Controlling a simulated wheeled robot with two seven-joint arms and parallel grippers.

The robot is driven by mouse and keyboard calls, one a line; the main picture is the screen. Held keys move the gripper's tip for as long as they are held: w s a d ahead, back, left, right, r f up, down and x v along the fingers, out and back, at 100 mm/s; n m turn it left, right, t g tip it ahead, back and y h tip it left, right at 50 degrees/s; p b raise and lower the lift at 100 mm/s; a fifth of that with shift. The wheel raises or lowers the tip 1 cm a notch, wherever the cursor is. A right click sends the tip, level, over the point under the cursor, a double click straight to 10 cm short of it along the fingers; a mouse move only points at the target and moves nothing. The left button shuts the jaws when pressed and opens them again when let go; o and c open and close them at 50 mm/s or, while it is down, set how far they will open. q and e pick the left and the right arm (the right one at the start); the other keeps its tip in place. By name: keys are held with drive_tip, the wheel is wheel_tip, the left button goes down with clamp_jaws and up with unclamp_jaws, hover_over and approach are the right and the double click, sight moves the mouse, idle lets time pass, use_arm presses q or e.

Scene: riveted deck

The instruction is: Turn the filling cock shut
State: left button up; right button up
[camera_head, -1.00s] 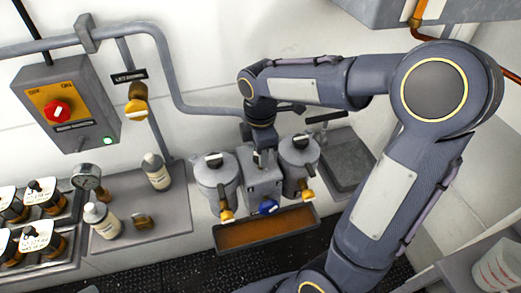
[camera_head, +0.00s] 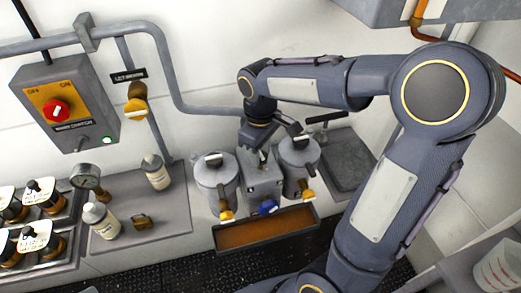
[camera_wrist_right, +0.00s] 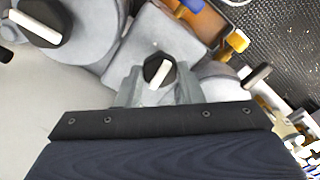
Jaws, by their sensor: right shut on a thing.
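A grey central block (camera_head: 262,185) stands between two grey round canisters, the left one (camera_head: 216,180) and the right one (camera_head: 299,165). On top of the block is a black cock knob with a white pointer bar (camera_wrist_right: 158,72), seen in the right wrist view. My right gripper (camera_wrist_right: 160,84) is shut on this knob, one finger on each side. In the head view my right gripper (camera_head: 257,156) reaches down onto the block from above and hides the knob. The canister at upper left in the wrist view has a similar black knob (camera_wrist_right: 40,20). My left gripper is not in view.
Yellow taps (camera_head: 226,214) and a blue tap (camera_head: 268,207) stick out above an orange-brown tray (camera_head: 265,234) in front. A panel with a red switch (camera_head: 57,111) hangs at left. White bottles (camera_head: 157,172) and a gauge (camera_head: 86,177) stand on the left shelf.

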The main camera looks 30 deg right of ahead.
drive_tip(key=shift+r+m, duration=0.1)
drive_tip(key=shift+m, duration=0.5)
drive_tip(key=o, duration=1)
wheel_tip(320, 180, up, 8)
drive_tip(key=shift+f, duration=0.1)
idle(0.3)
